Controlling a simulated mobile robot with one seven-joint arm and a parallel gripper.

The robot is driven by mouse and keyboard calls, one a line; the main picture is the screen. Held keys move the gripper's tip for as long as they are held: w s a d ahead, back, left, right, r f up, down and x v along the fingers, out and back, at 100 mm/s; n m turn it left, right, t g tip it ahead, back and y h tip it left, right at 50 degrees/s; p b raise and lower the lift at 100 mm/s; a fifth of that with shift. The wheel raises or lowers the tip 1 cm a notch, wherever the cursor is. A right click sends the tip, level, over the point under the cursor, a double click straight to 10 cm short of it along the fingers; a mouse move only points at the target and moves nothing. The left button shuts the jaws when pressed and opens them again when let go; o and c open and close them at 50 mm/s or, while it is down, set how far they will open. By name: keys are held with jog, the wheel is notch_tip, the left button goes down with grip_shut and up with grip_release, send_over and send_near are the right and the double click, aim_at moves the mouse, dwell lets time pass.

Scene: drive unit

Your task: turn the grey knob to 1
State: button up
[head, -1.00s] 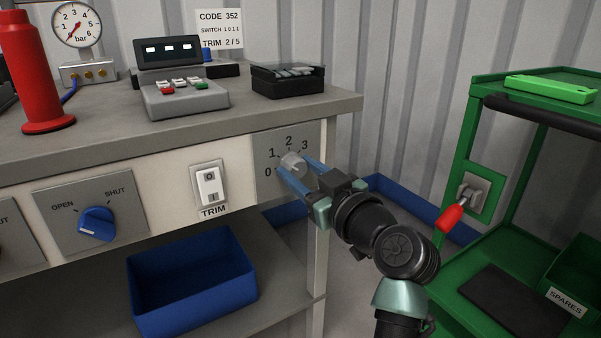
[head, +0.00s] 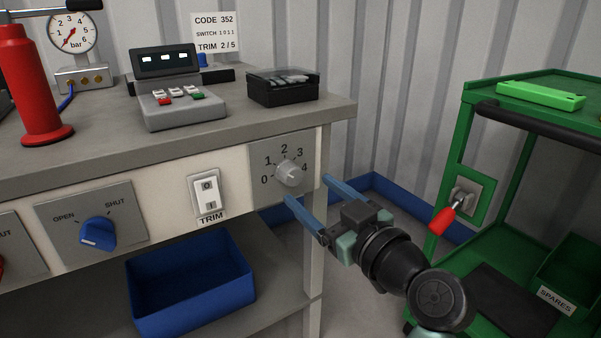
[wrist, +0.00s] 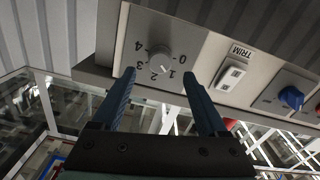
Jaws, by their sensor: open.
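The grey knob (head: 289,174) is on a grey dial plate (head: 262,187) marked 0 to 4, at the right end of the bench front. It also shows in the wrist view (wrist: 160,62), where a pale mark on it appears to point toward the 1. The mark is small and hard to read in the head view. My gripper (head: 306,188) is open and empty. Its two blue fingers stand apart in front of the plate, clear of the knob. In the wrist view my gripper (wrist: 158,75) has the knob just beyond and between its fingertips.
A white TRIM rocker switch (head: 207,194) and a blue OPEN/SHUT knob (head: 97,233) are left of the plate. A blue bin (head: 190,285) sits on the shelf below.

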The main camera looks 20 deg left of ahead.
jog(key=p+v, duration=0.1)
jog(key=v, duration=0.6)
jog(key=shift+p, duration=0.35)
jog(key=d+r+m+t+h+p, duration=0.3)
jog(key=r+m+t+h+p, duration=0.3)
jog(key=r, duration=1.4)
jog(key=s+d+r+m+t+h+p, duration=0.25)
jog(key=s+r+t, duration=0.2)
jog(key=r, duration=0.45)
jog(key=s+d+r+m+t+h+p, duration=0.1)
jog(key=s+r+m+t+h+p, duration=0.15)
jog(key=s+r, duration=0.4)
jog(key=s+d+r+m+t+h+p, duration=0.2)
jog(key=s+r+t+h+p, duration=0.15)
jog(key=r, duration=0.75)
notch_tip(320, 180, up, 34)
jog(key=w+p, duration=0.1)
jog(key=p, duration=3.3)
